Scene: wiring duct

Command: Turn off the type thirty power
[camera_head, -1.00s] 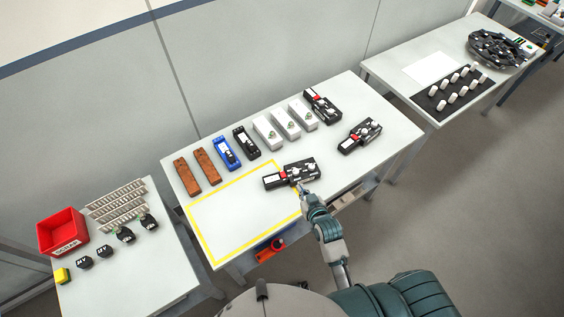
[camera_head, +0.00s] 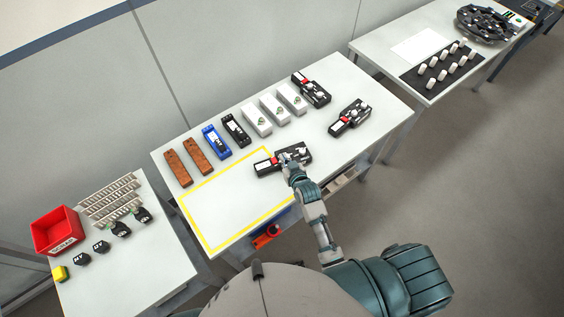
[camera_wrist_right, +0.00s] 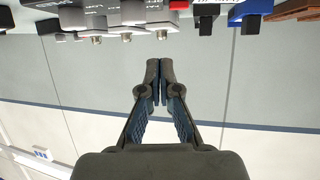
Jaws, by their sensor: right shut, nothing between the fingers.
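Three black power units with red parts and pale knobs are on the middle table: one at the front (camera_head: 268,166), one at the right (camera_head: 349,117) and one at the back (camera_head: 311,90). I cannot read which is type thirty. My right gripper (camera_head: 290,163) is at the front unit and covers part of its near side; whether it touches is unclear. In the wrist view, the right gripper (camera_wrist_right: 160,82) has its fingers together with nothing between them. My left gripper is out of view.
Behind the front unit stand white blocks (camera_head: 257,120), a black block (camera_head: 236,130), a blue block (camera_head: 216,142) and brown blocks (camera_head: 178,168). A yellow outline (camera_head: 186,208) marks clear table at the left. A red bin (camera_head: 55,232) sits on the left table.

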